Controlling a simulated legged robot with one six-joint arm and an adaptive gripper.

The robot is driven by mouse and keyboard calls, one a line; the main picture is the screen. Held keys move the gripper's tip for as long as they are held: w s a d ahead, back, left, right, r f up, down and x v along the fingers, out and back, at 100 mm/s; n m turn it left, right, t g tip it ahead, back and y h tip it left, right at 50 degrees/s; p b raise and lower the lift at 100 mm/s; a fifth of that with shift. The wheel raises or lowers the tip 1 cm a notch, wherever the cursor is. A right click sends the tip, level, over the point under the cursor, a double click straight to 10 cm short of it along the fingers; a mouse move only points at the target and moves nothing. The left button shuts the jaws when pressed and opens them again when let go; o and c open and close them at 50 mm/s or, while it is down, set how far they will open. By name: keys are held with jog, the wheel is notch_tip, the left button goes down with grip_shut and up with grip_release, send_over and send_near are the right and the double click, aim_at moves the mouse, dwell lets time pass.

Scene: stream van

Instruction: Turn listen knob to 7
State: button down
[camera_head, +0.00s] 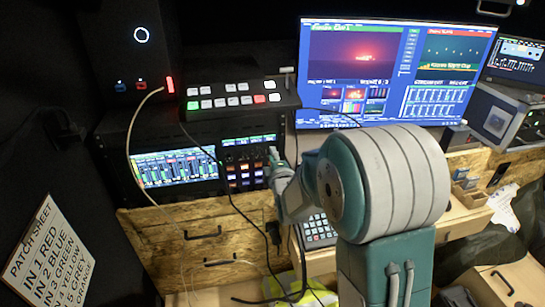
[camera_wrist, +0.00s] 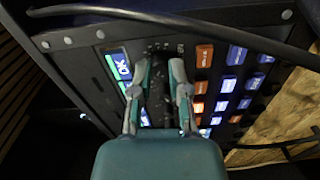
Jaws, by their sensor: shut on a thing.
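The rack panel (camera_head: 243,170) with rows of lit buttons stands at the middle left in the head view. My gripper (camera_head: 273,158) is at the right edge of this panel. In the wrist view my gripper (camera_wrist: 159,76) has its two fingers on either side of a dark knob (camera_wrist: 158,82) on the panel face and is shut on it. The knob is shadowed and partly hidden by the fingers. Small white marks show above it, but I cannot read its pointer or any number.
Orange and blue lit buttons (camera_wrist: 204,56) lie right of the fingers. A dark cable (camera_wrist: 200,28) crosses above them. In the head view, a switcher (camera_head: 240,97) and large monitor (camera_head: 390,75) stand above. A pale cable (camera_head: 128,150) hangs left. Wooden drawers (camera_head: 200,240) are below.

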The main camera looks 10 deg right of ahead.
jog(key=shift+s+f+m, duration=0.1)
jog(key=shift+f+m, duration=0.1)
jog(key=shift+m, duration=7.4)
jog(key=shift+f+m, duration=0.15)
jog(key=shift+m, duration=7.75)
